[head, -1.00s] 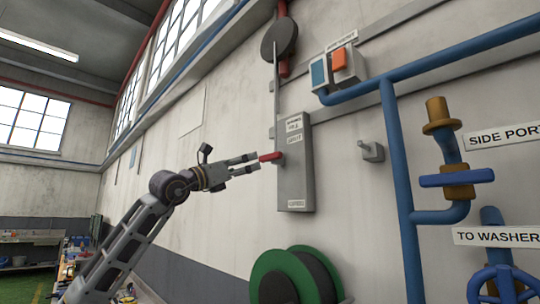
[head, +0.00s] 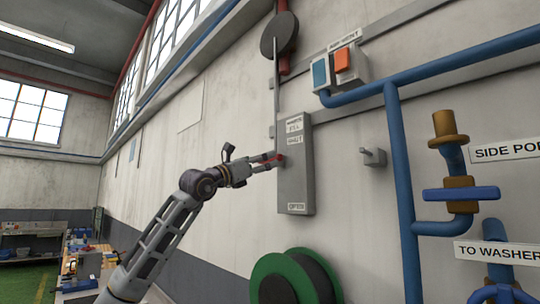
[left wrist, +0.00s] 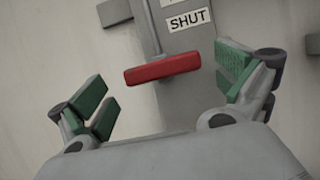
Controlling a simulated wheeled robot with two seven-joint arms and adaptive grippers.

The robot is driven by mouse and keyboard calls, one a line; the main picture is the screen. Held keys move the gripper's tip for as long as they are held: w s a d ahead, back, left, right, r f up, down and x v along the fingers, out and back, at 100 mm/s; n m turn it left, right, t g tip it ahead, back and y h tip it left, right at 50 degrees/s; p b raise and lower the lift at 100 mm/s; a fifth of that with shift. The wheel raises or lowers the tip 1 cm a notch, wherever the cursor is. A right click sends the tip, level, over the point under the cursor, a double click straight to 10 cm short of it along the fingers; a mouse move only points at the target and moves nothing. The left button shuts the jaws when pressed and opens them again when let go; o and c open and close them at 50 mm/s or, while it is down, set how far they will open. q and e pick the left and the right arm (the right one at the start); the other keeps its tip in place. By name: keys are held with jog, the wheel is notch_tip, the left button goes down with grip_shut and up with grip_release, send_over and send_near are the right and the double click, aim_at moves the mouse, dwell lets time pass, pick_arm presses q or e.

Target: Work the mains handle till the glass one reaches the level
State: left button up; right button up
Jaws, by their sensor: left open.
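The mains handle (head: 269,157) is a red bar on a thin stem at a tall grey wall box (head: 296,190). In the left wrist view the red bar (left wrist: 162,68) lies crosswise near a "SHUT" label. My left gripper (head: 272,161) is at the handle. It is open, with green-padded fingers (left wrist: 165,90) apart on both sides of the bar. Gaps show at both ends, so it does not appear gripped. I cannot pick out a glass gauge or its level. My right gripper is not in view.
A box with blue and orange parts (head: 342,64) is on the wall at upper right. Blue pipes (head: 399,160) and a valve with a blue lever (head: 462,194) are further right. A green hose reel (head: 265,272) is below. The wall left of the box is clear.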

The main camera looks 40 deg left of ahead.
pick_arm(q)
jog(key=shift+p+x, duration=1.1)
jog(key=shift+x, duration=1.3)
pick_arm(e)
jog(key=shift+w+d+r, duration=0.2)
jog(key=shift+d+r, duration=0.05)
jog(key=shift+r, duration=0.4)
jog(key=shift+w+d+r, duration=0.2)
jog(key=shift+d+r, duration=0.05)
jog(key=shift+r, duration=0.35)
pick_arm(q)
jog(key=c, duration=1.2)
jog(key=shift+c, duration=0.2)
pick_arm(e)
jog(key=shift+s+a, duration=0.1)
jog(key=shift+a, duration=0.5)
